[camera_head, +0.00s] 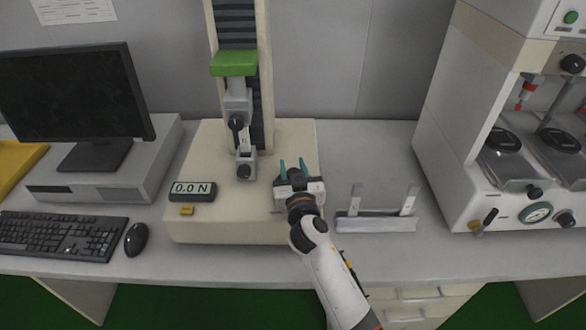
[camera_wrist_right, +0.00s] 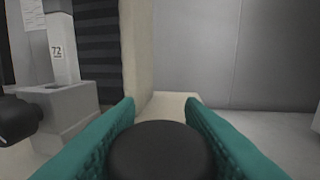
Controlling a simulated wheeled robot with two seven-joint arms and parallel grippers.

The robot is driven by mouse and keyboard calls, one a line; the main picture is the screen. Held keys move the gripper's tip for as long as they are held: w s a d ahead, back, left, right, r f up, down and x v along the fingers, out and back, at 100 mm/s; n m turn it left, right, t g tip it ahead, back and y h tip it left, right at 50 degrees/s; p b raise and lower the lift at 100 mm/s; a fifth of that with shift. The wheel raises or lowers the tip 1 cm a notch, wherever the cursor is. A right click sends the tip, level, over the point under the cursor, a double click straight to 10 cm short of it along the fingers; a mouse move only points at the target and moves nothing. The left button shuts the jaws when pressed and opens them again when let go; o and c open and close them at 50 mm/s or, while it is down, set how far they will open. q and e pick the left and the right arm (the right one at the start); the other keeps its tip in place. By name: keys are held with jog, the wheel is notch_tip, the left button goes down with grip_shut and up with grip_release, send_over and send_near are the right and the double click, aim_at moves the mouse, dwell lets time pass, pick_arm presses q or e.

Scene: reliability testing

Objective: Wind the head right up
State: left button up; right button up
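The test stand has a pale column (camera_head: 264,80) on a broad cream base (camera_head: 230,228). Its head, a green-topped carriage (camera_head: 234,64), sits on the column near the picture's upper edge. An upper grip with a black knob (camera_head: 236,123) hangs below it, just above a lower grip (camera_head: 246,160). My right gripper (camera_head: 292,165) is over the base's right part, right of the column, its teal fingers apart and pointing away. In the right wrist view a rounded black shape (camera_wrist_right: 160,152) shows between the finger bases; I cannot tell what it is. My left gripper is out of view.
A force display (camera_head: 192,191) reads 0.0 N. A grey holder with two uprights (camera_head: 375,223) stands right of my arm. A large machine (camera_head: 450,120) fills the right side. A monitor (camera_head: 75,95), keyboard (camera_head: 60,235) and mouse (camera_head: 136,239) are at left.

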jog(key=o, duration=0.4)
jog(key=s, duration=0.4)
jog(key=s+d, duration=0.1)
jog(key=s, duration=0.3)
jog(key=s+d, duration=0.1)
jog(key=s, duration=0.3)
jog(key=shift+b, duration=0.4)
